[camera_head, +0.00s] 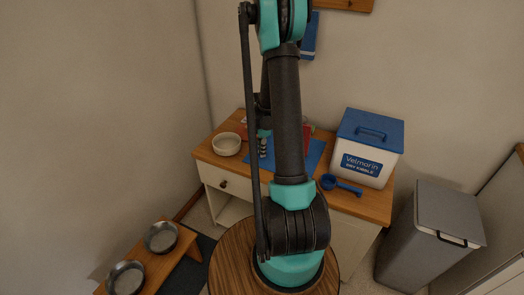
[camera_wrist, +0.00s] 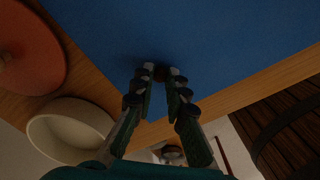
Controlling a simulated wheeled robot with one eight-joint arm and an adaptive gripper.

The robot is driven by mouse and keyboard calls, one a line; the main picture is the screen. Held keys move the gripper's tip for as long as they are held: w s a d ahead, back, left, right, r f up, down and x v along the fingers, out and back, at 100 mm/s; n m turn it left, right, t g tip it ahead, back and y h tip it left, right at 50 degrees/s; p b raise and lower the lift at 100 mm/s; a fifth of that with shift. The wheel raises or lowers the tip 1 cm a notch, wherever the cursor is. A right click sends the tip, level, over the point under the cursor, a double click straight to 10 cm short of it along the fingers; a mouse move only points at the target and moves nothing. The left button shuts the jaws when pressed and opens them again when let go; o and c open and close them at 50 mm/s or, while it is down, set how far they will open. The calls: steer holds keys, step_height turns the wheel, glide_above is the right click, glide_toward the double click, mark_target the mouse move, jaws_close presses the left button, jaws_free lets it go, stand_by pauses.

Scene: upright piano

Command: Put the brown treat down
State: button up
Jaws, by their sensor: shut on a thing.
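My gripper (camera_wrist: 160,72) is shut on the brown treat (camera_wrist: 161,74), a small dark round piece between the fingertips in the wrist view. The fingertips are over the blue mat (camera_wrist: 210,35), close to its front edge. I cannot tell whether the treat touches the mat. In the head view my arm hides much of the blue mat (camera_head: 315,152), and the treat is not visible there.
A cream bowl (camera_head: 227,144) stands left of the mat on the wooden cabinet top (camera_head: 375,207). A blue scoop (camera_head: 346,186) and a kibble bin (camera_head: 362,165) stand at right. An orange-red round thing (camera_wrist: 30,50) is near the bowl. Metal bowls (camera_head: 160,237) sit lower left.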

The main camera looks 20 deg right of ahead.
steer(key=o, duration=0.6)
steer(key=shift+o, duration=0.2)
step_height(320, 180, up, 12)
steer(key=f, duration=0.1)
steer(key=s+a+m+t, duration=0.1)
steer(key=s+a+m, duration=0.2)
steer(key=s+m, duration=0.3)
steer(key=s+a+r+m+t, duration=0.1)
steer(key=s+a+m, duration=0.3)
steer(key=s, duration=0.5)
steer(key=s+a+r+m+t, duration=0.1)
steer(key=s+a+m, duration=0.3)
steer(key=s+m, duration=0.4)
steer(key=shift+s+t, duration=0.35)
steer(key=shift+t, duration=0.25)
steer(key=shift+d+r, duration=0.1)
